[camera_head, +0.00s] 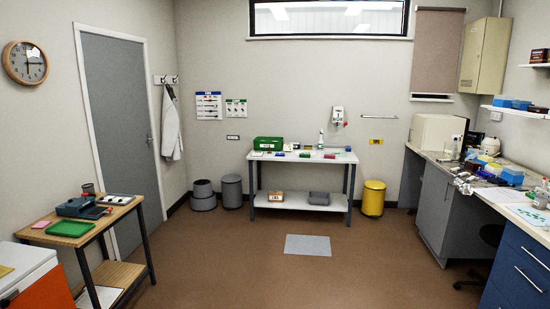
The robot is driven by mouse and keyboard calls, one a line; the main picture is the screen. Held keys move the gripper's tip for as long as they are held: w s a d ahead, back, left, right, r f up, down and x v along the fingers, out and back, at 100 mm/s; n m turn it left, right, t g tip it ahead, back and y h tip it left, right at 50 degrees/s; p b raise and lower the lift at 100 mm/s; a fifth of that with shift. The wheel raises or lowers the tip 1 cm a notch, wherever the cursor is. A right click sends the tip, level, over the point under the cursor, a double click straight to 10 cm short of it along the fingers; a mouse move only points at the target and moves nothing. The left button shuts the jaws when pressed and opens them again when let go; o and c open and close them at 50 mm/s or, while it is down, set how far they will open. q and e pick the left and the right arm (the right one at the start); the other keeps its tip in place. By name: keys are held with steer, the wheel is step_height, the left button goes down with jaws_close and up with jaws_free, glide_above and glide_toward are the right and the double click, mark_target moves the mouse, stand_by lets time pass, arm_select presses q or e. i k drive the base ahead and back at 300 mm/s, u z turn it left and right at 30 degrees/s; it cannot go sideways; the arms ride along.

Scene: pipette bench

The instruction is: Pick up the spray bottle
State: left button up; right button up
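A small upright bottle (321,140), pale with a greenish top, stands on the white-topped table (335,156) against the back wall. It looks like the spray bottle, but it is too small to make out a trigger. Another bottle-like item (541,195) stands on the right bench, partly cut by the frame edge; I cannot tell its kind. Neither of my grippers shows in the head view.
A green crate (268,144) sits on the back table's left end. A yellow bin (373,198) and grey bins (232,191) flank that table. A grey mat (308,245) lies on open brown floor. A wooden table (75,241) stands left; a cluttered bench (520,207) lines the right.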

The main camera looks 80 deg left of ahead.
mark_target(455, 136)
steer(key=u, duration=2.45)
